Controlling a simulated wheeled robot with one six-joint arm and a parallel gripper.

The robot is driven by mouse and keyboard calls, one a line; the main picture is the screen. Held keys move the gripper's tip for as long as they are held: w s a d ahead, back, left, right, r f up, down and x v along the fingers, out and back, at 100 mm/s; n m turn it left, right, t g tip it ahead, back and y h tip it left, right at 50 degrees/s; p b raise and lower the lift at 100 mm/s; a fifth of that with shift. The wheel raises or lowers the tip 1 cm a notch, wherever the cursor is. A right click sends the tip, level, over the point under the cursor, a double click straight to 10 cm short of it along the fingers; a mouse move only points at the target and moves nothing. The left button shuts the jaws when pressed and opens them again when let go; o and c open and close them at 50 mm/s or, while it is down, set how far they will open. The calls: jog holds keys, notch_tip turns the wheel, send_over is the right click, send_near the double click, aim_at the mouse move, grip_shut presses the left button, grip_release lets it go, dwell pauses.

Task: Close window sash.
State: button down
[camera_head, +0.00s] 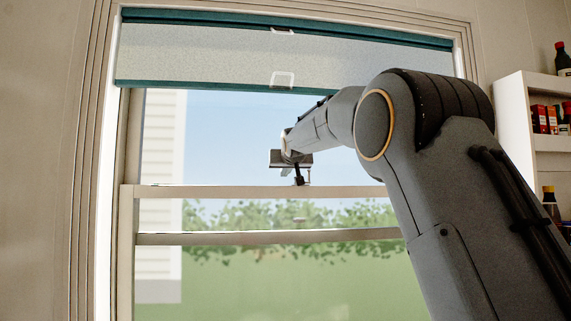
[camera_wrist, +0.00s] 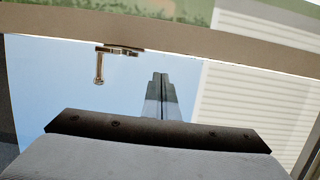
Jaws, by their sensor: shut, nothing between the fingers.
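The window sash is a pale frame. Its top rail (camera_head: 225,191) crosses the window in the head view, above a second horizontal rail (camera_head: 220,239). The sash rail also crosses the top of the wrist view (camera_wrist: 190,39). A small metal latch (camera_wrist: 101,66) sits on this rail in the wrist view, left of my fingers. My gripper (camera_wrist: 161,75) is shut and empty. Its fingertips point at the rail, with sky showing between them in the wrist picture. In the head view my gripper (camera_head: 286,173) is just above the rail, near the dark latch (camera_head: 300,178), partly hidden by my wrist.
A teal-edged roller blind (camera_head: 200,58) with pale pull loops covers the top of the window, above my arm. Wooden trim (camera_head: 85,180) frames the window. A white shelf (camera_head: 515,115) with bottles and red boxes stands at the right, close to my arm.

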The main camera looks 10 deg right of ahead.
notch_tip(320, 180, down, 3)
jog(key=shift+r, duration=0.1)
dwell(0.5)
notch_tip(320, 180, down, 15)
jog(key=b, duration=1.6)
notch_tip(320, 180, up, 5)
jog(key=p, duration=0.4)
jog(key=shift+s+r, duration=0.15)
jog(key=b+v, duration=0.2)
jog(key=v, duration=0.8)
